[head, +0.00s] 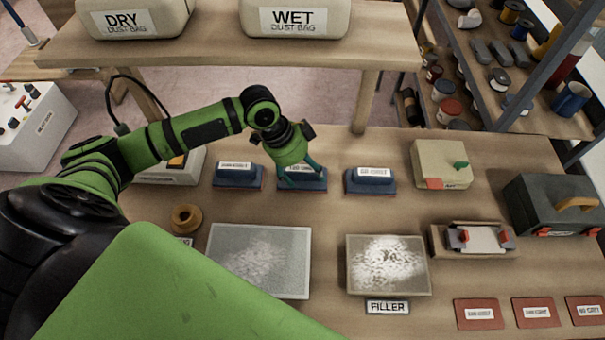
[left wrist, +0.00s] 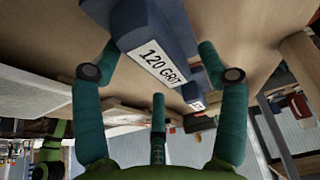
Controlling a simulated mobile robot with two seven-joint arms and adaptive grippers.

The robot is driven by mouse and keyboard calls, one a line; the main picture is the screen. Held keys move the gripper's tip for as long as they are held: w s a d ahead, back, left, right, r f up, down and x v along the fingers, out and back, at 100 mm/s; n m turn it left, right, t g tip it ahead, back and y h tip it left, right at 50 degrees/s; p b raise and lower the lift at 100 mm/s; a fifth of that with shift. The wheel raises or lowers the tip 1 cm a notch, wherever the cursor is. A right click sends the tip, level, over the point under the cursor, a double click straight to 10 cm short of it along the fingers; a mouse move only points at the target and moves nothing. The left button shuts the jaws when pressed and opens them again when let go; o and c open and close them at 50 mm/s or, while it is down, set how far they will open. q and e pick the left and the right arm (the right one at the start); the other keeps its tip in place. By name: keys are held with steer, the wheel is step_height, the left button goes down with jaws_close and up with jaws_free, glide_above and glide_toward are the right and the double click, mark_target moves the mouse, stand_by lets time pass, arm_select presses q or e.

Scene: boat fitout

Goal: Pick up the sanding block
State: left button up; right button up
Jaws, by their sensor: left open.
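Three blue sanding blocks with white labels stand in a row on the workbench: a left one (head: 237,180), a middle one (head: 315,184) and a right one (head: 370,187). My left gripper (head: 300,172) is over the middle block, pointing down, and hides part of it and its label. In the left wrist view the near block (left wrist: 158,50) reads "120 GRIT". The left gripper (left wrist: 160,62) is open, with fingers on either side of that block; contact cannot be told. A second labelled block (left wrist: 193,92) shows beyond it. My right gripper is not in view.
A shelf (head: 225,48) with dry and wet dust bags stands behind. A speckled grey panel (head: 258,262) and a filler panel (head: 388,266) lie in front. A beige box (head: 441,165) and a dark toolbox (head: 553,208) stand to the right. Red grit cards (head: 479,314) lie front right.

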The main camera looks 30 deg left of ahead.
arm_select(q)
steer(key=shift+f, duration=0.25)
stand_by(0.3)
steer(key=c, duration=1.4)
